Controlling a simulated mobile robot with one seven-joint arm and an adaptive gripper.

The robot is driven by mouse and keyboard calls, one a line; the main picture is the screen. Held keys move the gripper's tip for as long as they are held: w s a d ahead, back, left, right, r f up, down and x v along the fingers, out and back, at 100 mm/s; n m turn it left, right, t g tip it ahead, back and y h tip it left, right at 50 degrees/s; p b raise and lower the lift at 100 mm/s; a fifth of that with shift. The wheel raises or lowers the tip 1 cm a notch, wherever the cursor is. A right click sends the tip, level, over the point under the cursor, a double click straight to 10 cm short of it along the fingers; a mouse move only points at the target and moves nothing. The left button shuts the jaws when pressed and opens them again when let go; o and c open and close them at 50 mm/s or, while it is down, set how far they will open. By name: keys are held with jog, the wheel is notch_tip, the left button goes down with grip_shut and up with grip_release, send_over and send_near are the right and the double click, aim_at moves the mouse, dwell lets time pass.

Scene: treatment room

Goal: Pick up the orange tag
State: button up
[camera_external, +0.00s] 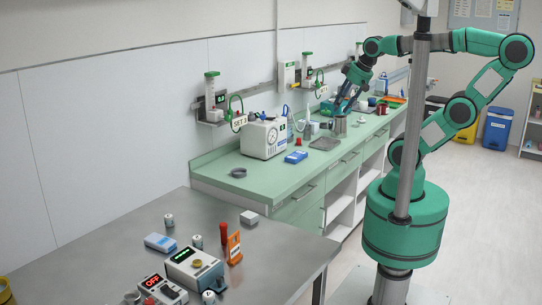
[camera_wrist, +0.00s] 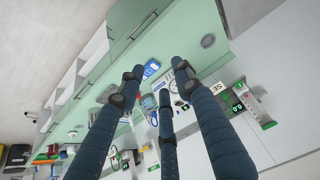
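An orange upright piece (camera_external: 234,248), which looks like the orange tag, stands on the grey metal table at the front, beside a red-handled item. My gripper (camera_external: 345,106) is far from it, over the green counter near a metal cup. In the wrist view my gripper's (camera_wrist: 156,82) dark blue fingers are spread apart with nothing seen between them. I cannot make out the orange piece in the wrist view.
A green-lit meter (camera_external: 195,270), a box with a red OFF display (camera_external: 163,291) and a blue-white pack (camera_external: 160,243) share the metal table (camera_external: 110,232). A white gauge unit (camera_external: 264,137) and a tray (camera_external: 325,144) are on the counter. A grey post (camera_external: 411,120) stands in front.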

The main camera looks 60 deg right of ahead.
jog(key=w+a+f+n+g+y, duration=0.1)
jog(key=w+a+f+n, duration=0.15)
jog(key=w+a, duration=0.45)
jog(key=w+a+f+n+g+y+p, duration=0.1)
jog(key=w+a+n, duration=0.25)
jog(key=a, duration=0.75)
jog(key=w+a+f+n+g+y, duration=0.15)
jog(key=w+a+n, duration=0.3)
jog(key=a, duration=0.45)
jog(key=n+g+p, duration=0.1)
jog(key=n+g, duration=0.1)
jog(key=n, duration=0.6)
send_near(232, 237)
jog(key=w+f, duration=0.1)
jog(key=f, duration=0.1)
jog(key=shift+d, duration=0.15)
jog(key=shift+b+x, duration=0.6)
jog(key=shift+x, duration=3.65)
jog(key=shift+s+f, duration=0.1)
